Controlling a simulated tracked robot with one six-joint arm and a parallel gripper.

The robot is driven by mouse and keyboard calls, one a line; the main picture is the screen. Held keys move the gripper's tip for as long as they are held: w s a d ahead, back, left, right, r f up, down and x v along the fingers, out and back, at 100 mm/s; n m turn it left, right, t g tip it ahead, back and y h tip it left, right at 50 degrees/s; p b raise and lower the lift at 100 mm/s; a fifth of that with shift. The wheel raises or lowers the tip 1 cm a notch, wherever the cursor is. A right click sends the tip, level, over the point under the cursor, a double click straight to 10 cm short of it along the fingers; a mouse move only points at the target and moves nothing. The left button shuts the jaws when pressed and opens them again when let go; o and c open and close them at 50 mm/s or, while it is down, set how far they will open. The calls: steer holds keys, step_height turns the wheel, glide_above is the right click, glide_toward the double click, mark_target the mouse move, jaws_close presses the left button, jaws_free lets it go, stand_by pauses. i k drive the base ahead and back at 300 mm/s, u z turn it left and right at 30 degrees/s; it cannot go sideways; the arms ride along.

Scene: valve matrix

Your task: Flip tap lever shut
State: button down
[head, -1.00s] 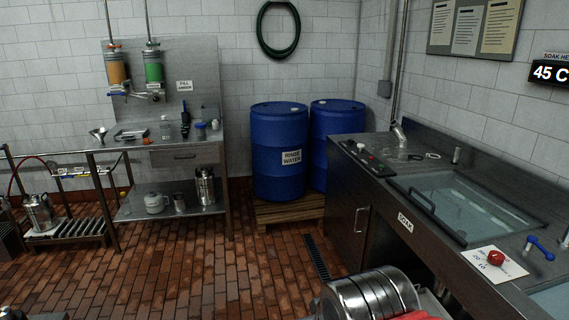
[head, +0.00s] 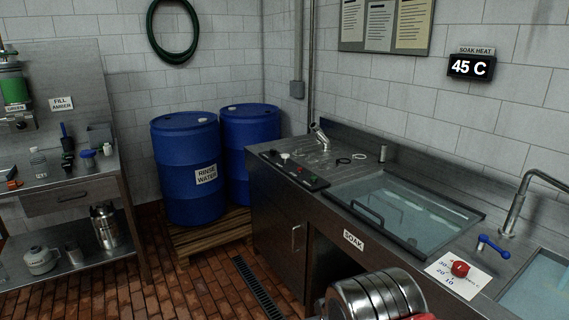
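A blue lever (head: 494,246) sits on the steel counter at the right, beside the base of a curved steel tap (head: 517,205). It lies low, slanting down to the right. Whether it is open or shut cannot be told. The tap's spout reaches right over a water-filled basin (head: 545,292), cut off by the picture edge. Water flow from the spout cannot be made out. My gripper is not in view.
A red knob (head: 459,268) on a white dial plate sits left of the lever. The soak tank (head: 370,233) is behind it. A steel cylinder (head: 375,298) fills the lower front. Blue drums (head: 187,170) stand on a pallet (head: 213,233). Brick floor is clear at left.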

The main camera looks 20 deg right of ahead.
mark_target(482, 237)
steer(key=z, duration=0.4)
steer(key=i, duration=0.55)
steer(key=z, duration=0.65)
steer(key=i, duration=0.5)
steer(key=z, duration=0.25)
